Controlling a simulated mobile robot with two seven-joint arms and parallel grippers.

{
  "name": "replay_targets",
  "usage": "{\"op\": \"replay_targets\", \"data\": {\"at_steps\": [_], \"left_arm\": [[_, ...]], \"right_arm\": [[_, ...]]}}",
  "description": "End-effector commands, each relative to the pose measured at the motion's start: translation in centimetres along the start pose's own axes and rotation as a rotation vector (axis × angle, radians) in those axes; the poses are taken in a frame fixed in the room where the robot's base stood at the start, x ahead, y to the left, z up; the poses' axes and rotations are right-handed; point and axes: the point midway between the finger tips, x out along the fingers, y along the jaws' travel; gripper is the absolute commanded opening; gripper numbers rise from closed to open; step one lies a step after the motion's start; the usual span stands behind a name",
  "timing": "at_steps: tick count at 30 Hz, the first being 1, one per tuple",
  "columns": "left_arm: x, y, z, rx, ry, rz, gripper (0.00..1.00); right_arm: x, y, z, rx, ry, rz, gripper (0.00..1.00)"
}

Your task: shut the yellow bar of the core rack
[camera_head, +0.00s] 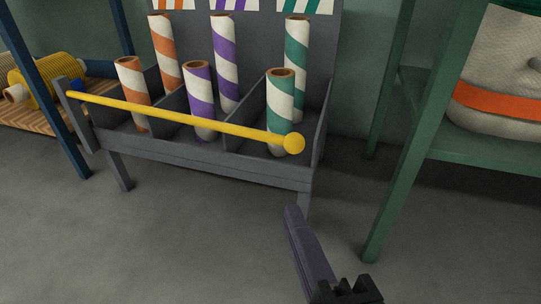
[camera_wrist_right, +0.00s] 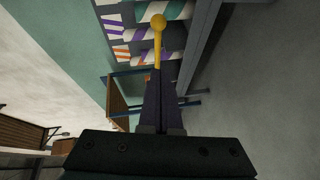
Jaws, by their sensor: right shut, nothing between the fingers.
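The yellow bar (camera_head: 180,117) of the core rack runs from the rack's left post across the front of the tubes, roughly parallel to the front edge. Its round knob (camera_head: 293,143) is at the right end, near the rack's right side. Whether the bar touches that side I cannot tell. The grey core rack (camera_head: 200,157) holds striped tubes in orange, purple and green. My right gripper (camera_head: 293,210) is shut and empty, below the knob and apart from it in the head view. In the right wrist view, the knob (camera_wrist_right: 158,22) shows beyond the shut fingertips (camera_wrist_right: 157,72), which hide part of the bar.
A green shelf frame (camera_head: 400,150) with a pale sack (camera_head: 500,75) stands at right, its post close to the rack. A blue-framed shelf (camera_head: 45,90) with yellow rolls stands at left. The floor (camera_head: 190,240) in front of the rack is clear.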

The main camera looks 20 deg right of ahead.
Motion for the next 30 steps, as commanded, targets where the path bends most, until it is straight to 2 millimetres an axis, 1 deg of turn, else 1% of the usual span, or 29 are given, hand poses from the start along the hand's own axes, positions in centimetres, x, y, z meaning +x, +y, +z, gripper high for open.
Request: {"op": "replay_targets", "data": {"at_steps": [1,5,8,18,21,24,30], "left_arm": [[0.1,-0.3,0.2,-0.004,-0.002,-0.008,0.0],[0.3,-0.3,0.3,-0.005,-0.003,-0.011,0.0],[0.9,-0.3,0.5,-0.005,-0.003,-0.01,0.0],[3.4,-0.1,1.3,-0.004,-0.002,-0.008,0.0],[3.9,-0.1,1.4,-0.004,-0.002,-0.008,0.0],[4.2,-0.1,1.5,-0.004,-0.002,-0.008,0.0],[4.4,-0.1,1.6,-0.004,-0.002,-0.007,0.0]], "right_arm": [[0.2,-0.3,-0.3,-0.012,0.015,0.008,0.0],[1.3,-0.2,-0.4,-0.016,0.019,0.011,0.0],[3.0,-0.1,-0.4,-0.013,0.017,0.014,0.0],[10.2,-0.1,-0.5,-0.013,0.015,0.013,0.0],[11.3,-0.1,0.8,-0.016,0.014,0.011,0.0],[12.1,-0.1,1.6,-0.016,0.015,0.01,0.0],[12.8,0.1,2.3,-0.015,0.014,0.008,0.0]]}}
